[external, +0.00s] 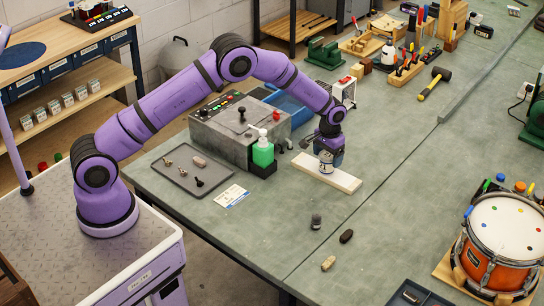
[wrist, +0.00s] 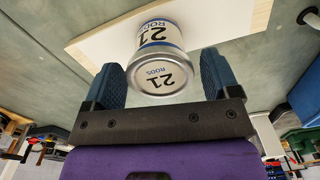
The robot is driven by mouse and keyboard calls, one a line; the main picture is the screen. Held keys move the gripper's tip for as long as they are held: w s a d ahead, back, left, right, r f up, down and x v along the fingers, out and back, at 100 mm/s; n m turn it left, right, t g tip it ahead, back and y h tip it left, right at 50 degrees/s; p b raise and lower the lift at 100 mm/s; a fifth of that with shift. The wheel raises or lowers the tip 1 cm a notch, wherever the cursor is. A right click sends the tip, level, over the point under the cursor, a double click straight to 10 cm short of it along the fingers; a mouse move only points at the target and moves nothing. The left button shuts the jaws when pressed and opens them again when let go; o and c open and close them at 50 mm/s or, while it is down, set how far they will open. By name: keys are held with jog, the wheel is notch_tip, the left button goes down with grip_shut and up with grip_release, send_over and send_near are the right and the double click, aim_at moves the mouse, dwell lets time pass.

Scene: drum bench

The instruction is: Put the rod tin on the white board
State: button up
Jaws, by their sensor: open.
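The rod tin (wrist: 160,45) is a white and silver can with a blue band, marked 21 and RODS. It stands upright on the white board (wrist: 105,42), seen from its lid end in the wrist view. In the external view the tin (external: 326,165) sits around the middle of the pale board (external: 347,182), under my gripper (external: 329,150). My gripper (wrist: 162,72) is open, with its blue fingers on either side of the tin's lid end.
A green bottle (external: 263,152) in a black holder and a grey control box (external: 236,128) stand left of the board. A dark tray (external: 188,188) with small parts lies further left.

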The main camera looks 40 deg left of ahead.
aim_at(328, 155)
notch_tip(328, 155, up, 9)
jog(key=s+a+r+t, duration=0.1)
jog(key=s+a+r, duration=0.55)
jog(key=r, duration=0.35)
jog(key=s+a+r+n+t, duration=0.1)
jog(key=s+a+r, duration=0.4)
jog(key=a+r, duration=0.3)
jog(key=s+a+r+t, duration=0.1)
jog(key=s+a+r, duration=0.45)
jog(key=r, duration=0.55)
jog(key=s+a+r, duration=0.2)
jog(key=s+a, duration=0.1)
jog(key=s, duration=0.4)
jog(key=s+a+r, duration=0.2)
jog(key=s+a, duration=0.1)
jog(key=s, duration=0.4)
jog(key=s+a+f+t, duration=0.1)
jog(key=s+a, duration=0.1)
jog(key=s, duration=0.6)
jog(key=s+a+f+t, duration=0.1)
jog(key=s+a+f, duration=0.1)
jog(key=s, duration=0.6)
jog(key=shift+a+n, duration=0.3)
jog(key=shift+n, duration=0.1)
